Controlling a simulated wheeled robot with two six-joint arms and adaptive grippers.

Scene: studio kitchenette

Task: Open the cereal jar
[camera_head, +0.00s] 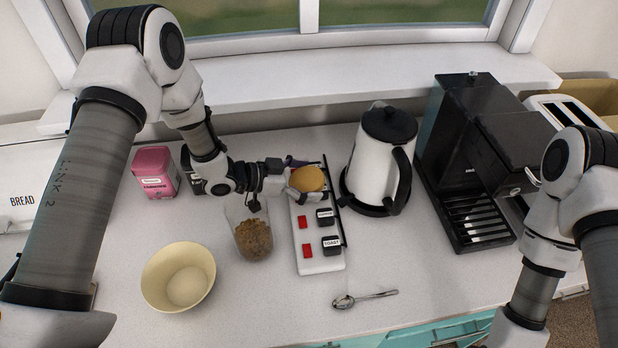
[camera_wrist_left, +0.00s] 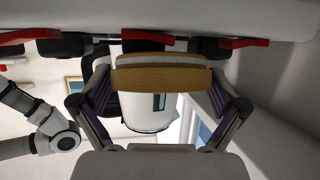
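The cereal jar (camera_head: 254,238) is a clear container with brown cereal low inside, standing on the counter left of the power strip. My left gripper and wrist hide part of its top. My left gripper (camera_head: 308,177) is shut on a round tan lid (camera_head: 307,180), held above the far end of the strip, right of the jar and apart from it. In the left wrist view the lid (camera_wrist_left: 160,79) sits between the two fingers. My right arm shows at the right; its gripper is out of view.
A cream bowl (camera_head: 178,277) stands left front of the jar. The power strip (camera_head: 319,263) with plugs lies right of it. A kettle (camera_head: 379,165), coffee machine (camera_head: 480,160) and pink tin (camera_head: 155,174) stand around. A spoon (camera_head: 364,298) lies near the front edge.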

